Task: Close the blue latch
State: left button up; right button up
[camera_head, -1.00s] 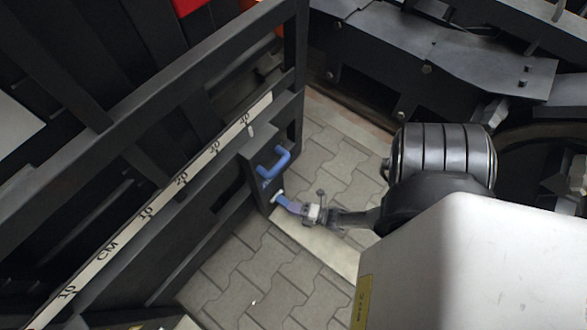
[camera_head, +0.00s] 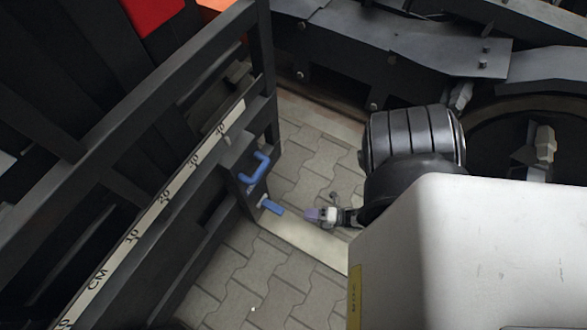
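The blue latch has a bent blue handle (camera_head: 257,168) and, below it, a short blue lever (camera_head: 271,206). Both sit on the dark end plate of a black frame, left of centre. The lever sticks out from the plate, down to the right. My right gripper (camera_head: 314,214) is to the right of the lever, with a clear gap between them. Its tip looks pale purple and is small; whether the fingers are apart cannot be told. I see nothing held in it. My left gripper is not in view.
The black frame (camera_head: 150,105) with a white centimetre scale (camera_head: 150,215) fills the left side. A dark bogie beam (camera_head: 400,50) runs across the top right. Paved floor (camera_head: 255,270) lies open below the latch. My white arm link covers the lower right.

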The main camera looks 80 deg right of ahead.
jog(key=shift+s, duration=1.25)
